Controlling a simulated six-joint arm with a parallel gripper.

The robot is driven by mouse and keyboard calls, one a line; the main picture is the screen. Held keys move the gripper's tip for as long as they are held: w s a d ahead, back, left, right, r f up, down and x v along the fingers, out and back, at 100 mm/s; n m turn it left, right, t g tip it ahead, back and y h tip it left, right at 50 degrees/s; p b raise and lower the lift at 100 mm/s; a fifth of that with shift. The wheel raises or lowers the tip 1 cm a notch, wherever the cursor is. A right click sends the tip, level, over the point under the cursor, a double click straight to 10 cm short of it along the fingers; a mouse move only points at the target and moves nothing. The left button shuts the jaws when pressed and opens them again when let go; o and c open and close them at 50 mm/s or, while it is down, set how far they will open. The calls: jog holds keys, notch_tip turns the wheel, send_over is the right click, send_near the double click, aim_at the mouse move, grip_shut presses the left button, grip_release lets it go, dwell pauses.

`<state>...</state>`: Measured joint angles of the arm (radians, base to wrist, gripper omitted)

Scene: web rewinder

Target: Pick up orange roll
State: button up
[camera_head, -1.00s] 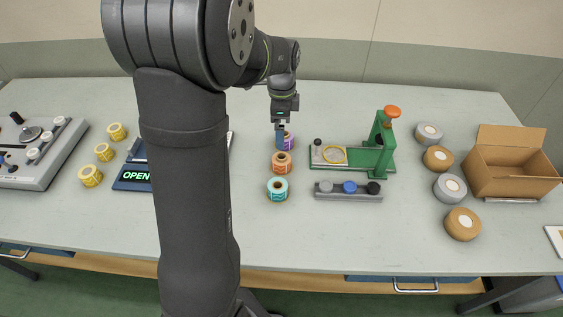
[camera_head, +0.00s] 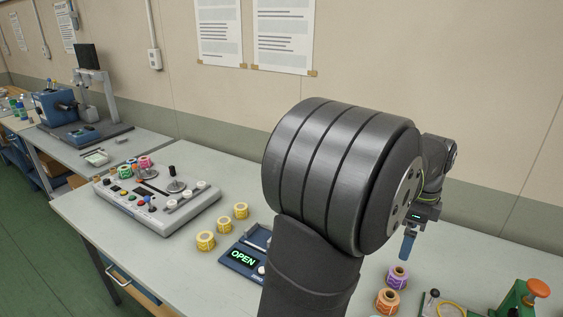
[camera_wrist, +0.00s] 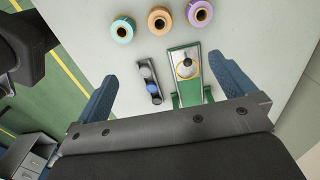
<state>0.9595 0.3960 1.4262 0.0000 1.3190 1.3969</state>
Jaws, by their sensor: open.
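The orange roll (camera_head: 387,300) stands on the table near the bottom of the head view, in front of the purple roll (camera_head: 397,277). In the wrist view the orange roll (camera_wrist: 160,19) sits at the top, between a teal roll (camera_wrist: 123,29) and the purple roll (camera_wrist: 199,12). My gripper (camera_head: 408,247) is above the table, just above the purple roll in the head view. In the wrist view my gripper (camera_wrist: 166,85) has its blue fingers wide apart with nothing between them touching.
My arm hides part of the table.

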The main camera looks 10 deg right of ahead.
jog(key=c, duration=0.5)
jog(key=n+g+h, duration=0.1)
jog(key=n+h, duration=0.3)
jog(key=n, duration=0.3)
send_near(388, 296)
jog(key=f, duration=0.1)
jog(key=s+d+f, duration=0.1)
jog(key=shift+s+d+f, duration=0.15)
jog(key=shift+d+f, duration=0.15)
jog(key=shift+f, duration=0.1)
jog(key=x, duration=0.4)
jog(key=shift+s+a+f, duration=0.15)
jog(key=shift+a+f, duration=0.15)
jog(key=shift+f, duration=0.05)
jog(key=shift+d+f, duration=0.2)
jog(key=shift+f, duration=0.2)
